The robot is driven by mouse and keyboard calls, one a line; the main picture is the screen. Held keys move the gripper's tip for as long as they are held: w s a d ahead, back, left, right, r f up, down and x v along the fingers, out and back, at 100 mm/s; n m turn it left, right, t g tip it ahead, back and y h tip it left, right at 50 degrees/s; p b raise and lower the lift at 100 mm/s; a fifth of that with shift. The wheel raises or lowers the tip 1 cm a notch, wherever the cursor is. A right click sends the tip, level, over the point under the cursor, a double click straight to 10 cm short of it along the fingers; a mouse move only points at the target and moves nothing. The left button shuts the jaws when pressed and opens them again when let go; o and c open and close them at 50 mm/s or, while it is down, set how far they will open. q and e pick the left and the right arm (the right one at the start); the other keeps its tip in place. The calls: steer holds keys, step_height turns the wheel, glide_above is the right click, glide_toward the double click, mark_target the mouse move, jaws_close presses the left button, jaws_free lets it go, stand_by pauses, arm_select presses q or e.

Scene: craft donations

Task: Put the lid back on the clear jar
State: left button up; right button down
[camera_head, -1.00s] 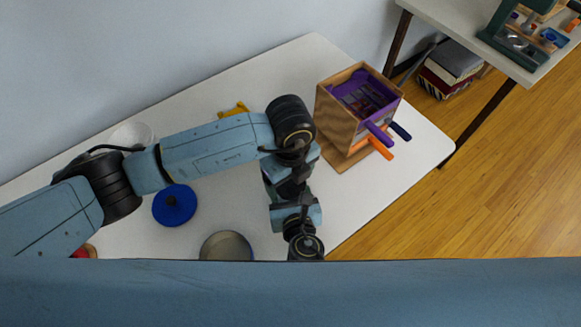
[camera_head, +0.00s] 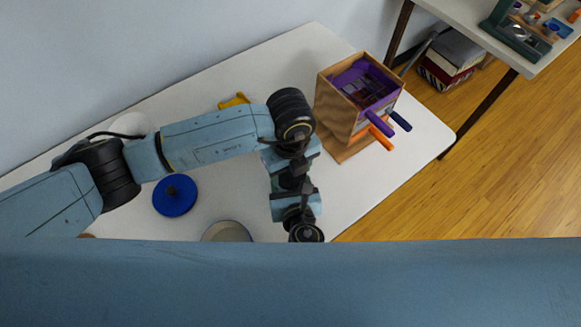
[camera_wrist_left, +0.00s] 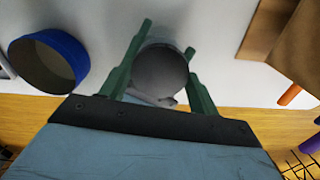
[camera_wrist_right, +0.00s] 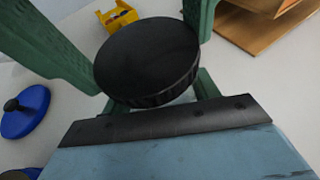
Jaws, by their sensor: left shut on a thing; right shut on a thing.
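A black lid (camera_wrist_right: 148,58) with a ribbed edge lies between the green fingers of my right gripper (camera_wrist_right: 112,12), which is shut on it. My right gripper does not show in the head view. My left gripper (camera_head: 304,234) is low in the head view, beside the table's front edge. In the left wrist view, my left gripper (camera_wrist_left: 168,38) is shut on a round, grey-looking vessel, seemingly the clear jar (camera_wrist_left: 161,72), seen nearly end-on. Its walls are hard to make out, and the jar is hidden in the head view.
A blue lid with a black knob (camera_head: 174,195) and a blue-sided pot (camera_head: 227,231) are left of my left gripper. A wooden box (camera_head: 337,106) with purple contents stands right. A yellow thing (camera_head: 233,100) and a pale clear vessel (camera_head: 130,123) are behind my arm.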

arm_select(q)
steer(key=m, duration=0.8)
steer(key=o, duration=1.1)
steer(key=shift+r, duration=2.25)
steer(key=shift+c, duration=0.4)
